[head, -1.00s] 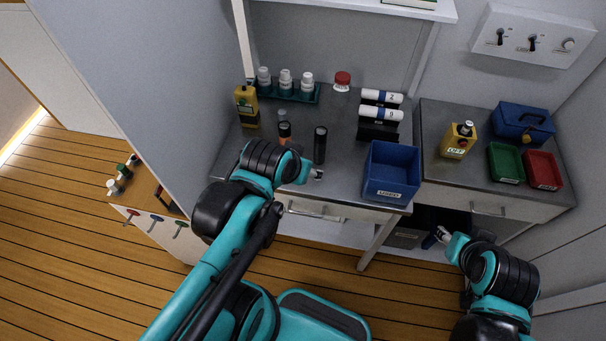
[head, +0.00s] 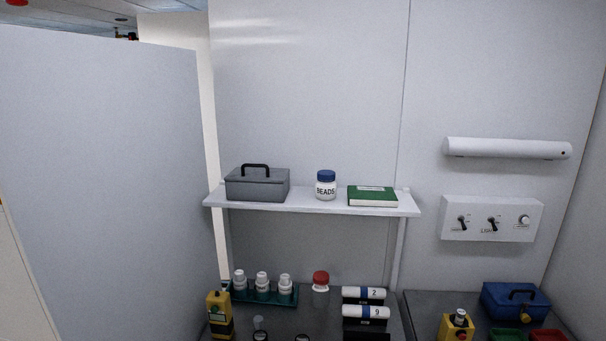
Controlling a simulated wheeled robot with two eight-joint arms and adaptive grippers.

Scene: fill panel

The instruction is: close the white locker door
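No locker door that I can make out shows in the head view now. The lower fronts of the bench and the counter are below the picture's bottom edge. Neither of my grippers is in view.
A tall pale partition (head: 110,180) fills the left. A white shelf (head: 310,203) holds a grey case (head: 257,186), a BEADS jar (head: 326,187) and a green book (head: 372,196). Below are a bottle rack (head: 265,295), a yellow device (head: 219,314), a blue toolbox (head: 515,302) and a switch panel (head: 491,219).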

